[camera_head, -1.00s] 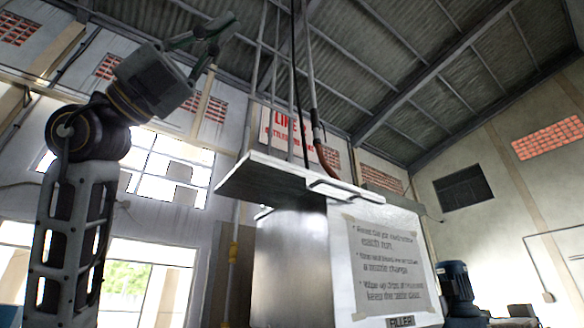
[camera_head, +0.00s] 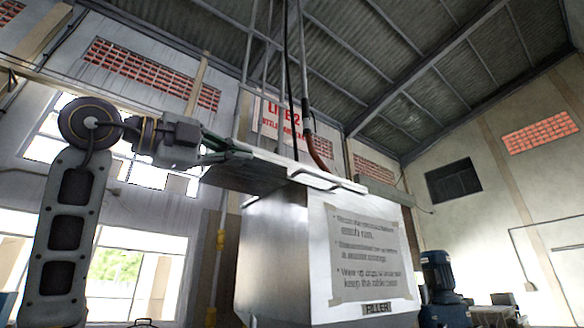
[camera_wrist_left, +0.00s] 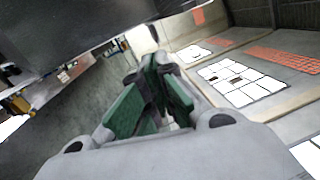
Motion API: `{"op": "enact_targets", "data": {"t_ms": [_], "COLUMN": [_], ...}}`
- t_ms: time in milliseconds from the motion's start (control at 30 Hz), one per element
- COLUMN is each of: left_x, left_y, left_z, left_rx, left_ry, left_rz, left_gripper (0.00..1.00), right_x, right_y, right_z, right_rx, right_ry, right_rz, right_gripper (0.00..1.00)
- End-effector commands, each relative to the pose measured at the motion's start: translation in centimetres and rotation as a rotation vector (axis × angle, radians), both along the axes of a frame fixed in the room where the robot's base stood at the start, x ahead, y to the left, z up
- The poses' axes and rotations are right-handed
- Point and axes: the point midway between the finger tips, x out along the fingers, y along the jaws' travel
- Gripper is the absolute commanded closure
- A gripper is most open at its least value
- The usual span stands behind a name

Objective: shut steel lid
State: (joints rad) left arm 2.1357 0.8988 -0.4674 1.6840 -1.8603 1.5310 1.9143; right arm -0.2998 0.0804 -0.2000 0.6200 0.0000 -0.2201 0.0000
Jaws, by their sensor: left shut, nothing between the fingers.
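The steel lid (camera_head: 300,174) is a flat plate over the steel filler box (camera_head: 272,245). Its left part sticks out past the box, and its dark underside shows. Whether it lies fully flat on the box I cannot tell from this low angle. My left gripper (camera_head: 232,153) comes in from the left at the lid's left edge, with its fingers shut and empty. In the left wrist view the green fingers (camera_wrist_left: 150,95) are close together beside a dark slab; contact with the lid cannot be told. My right gripper is not in view.
Upright pipes and a brown hose (camera_head: 316,150) stand behind the lid. A paper notice (camera_head: 368,250) is on the box front. A blue motor (camera_head: 437,275) stands at the right. A red-lettered sign (camera_head: 278,118) hangs behind. Room left of the box looks open.

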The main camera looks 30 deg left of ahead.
Motion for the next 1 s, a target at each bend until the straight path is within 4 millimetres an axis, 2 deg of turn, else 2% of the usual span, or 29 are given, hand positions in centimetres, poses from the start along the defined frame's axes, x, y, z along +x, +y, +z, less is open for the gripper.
{"op": "enact_targets", "data": {"t_ms": [200, 667, 1000], "left_x": [0.0, 0.2, 2.5], "left_y": [0.0, -0.1, -0.9], "left_z": [-0.2, -0.1, 0.3], "left_rx": [-0.083, -0.089, -0.087], "left_ry": [0.038, 0.040, 0.041], "left_rz": [-0.012, -0.014, -0.013], "left_gripper": [1.00, 1.00, 1.00], "right_x": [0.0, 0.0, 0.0], "right_y": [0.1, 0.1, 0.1], "right_z": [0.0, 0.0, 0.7], "right_rx": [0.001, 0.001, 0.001], "right_ry": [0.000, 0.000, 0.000], "right_rz": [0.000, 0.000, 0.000], "right_gripper": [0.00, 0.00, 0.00]}}
